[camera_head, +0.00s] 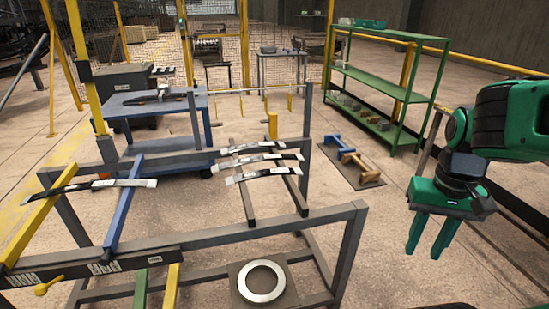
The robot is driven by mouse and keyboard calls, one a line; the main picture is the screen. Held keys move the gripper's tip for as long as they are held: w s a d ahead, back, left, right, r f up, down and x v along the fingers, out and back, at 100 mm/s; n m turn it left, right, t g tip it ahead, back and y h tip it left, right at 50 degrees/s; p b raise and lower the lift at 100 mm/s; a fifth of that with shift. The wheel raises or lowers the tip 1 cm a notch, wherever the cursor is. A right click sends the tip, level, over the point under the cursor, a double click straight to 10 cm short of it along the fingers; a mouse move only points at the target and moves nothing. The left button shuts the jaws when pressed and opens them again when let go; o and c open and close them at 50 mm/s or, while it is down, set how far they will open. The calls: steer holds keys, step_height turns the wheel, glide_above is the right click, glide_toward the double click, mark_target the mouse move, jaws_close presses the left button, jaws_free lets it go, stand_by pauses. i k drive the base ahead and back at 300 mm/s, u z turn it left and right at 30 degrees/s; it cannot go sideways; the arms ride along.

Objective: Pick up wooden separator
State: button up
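A tan wooden separator (362,168) lies on a dark mat (378,183) on the floor, right of the grey rack. It is at the near end of a row, beside separators with blue parts (333,140). My green gripper (424,250) hangs at the right of the view, fingers pointing down. Its fingers are apart with nothing between them. In the picture it is right of and below the wooden separator, apart from it.
A green shelf (372,77) stands behind the mat. A blue table (165,108) stands back left. Floor between mat and gripper looks clear.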

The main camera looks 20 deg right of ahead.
mark_target(367, 176)
steer(key=z, duration=0.1)
steer(key=i, duration=1)
steer(key=u, duration=0.1)
